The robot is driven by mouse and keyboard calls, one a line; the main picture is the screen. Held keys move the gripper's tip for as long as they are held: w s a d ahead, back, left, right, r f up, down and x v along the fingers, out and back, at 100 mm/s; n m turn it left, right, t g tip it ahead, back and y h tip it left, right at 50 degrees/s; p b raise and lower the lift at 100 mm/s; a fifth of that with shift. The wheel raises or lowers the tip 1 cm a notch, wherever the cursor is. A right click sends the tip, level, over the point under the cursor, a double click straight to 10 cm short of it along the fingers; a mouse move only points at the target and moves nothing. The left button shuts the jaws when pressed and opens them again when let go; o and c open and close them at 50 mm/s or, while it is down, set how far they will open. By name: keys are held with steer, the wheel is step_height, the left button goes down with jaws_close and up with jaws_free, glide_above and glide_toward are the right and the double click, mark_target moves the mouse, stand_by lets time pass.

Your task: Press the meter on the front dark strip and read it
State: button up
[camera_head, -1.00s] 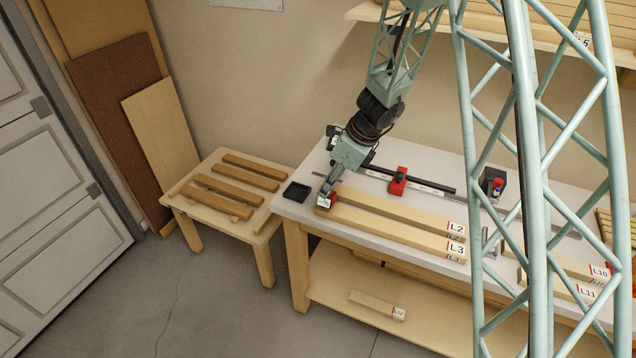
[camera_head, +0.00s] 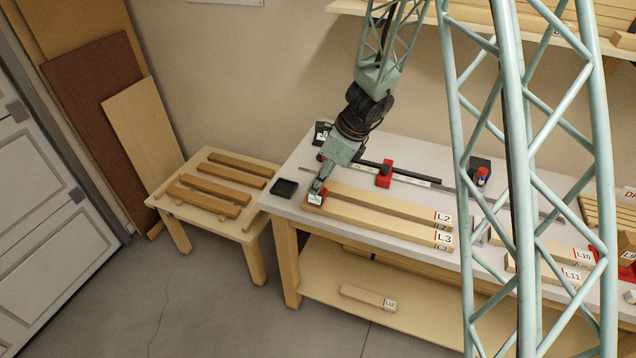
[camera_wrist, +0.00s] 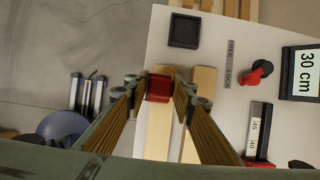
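My gripper (camera_head: 318,190) is over the left end of the bench, at the left ends of the pale strips L2 and L3. In the wrist view its fingers (camera_wrist: 158,86) are closed on both sides of a small red block, seemingly the meter (camera_wrist: 158,88). In the head view a pale face shows on the meter (camera_head: 314,198); its reading is too small to make out. Several dark strips lie on the low side table to the left; the front dark strip (camera_head: 201,202) is nearest its front edge. My gripper is well apart from it.
A black tray (camera_head: 285,188) sits at the bench's left corner, between my gripper and the side table (camera_head: 245,228). Pale strips L2 (camera_head: 400,208) and L3 (camera_head: 385,226) lie on the bench. A red stop (camera_head: 384,176) sits on a black rail behind. A "30 cm" sign (camera_wrist: 302,72) stands nearby.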

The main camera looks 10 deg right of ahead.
steer(key=c, duration=0.4)
steer(key=shift+w, duration=0.1)
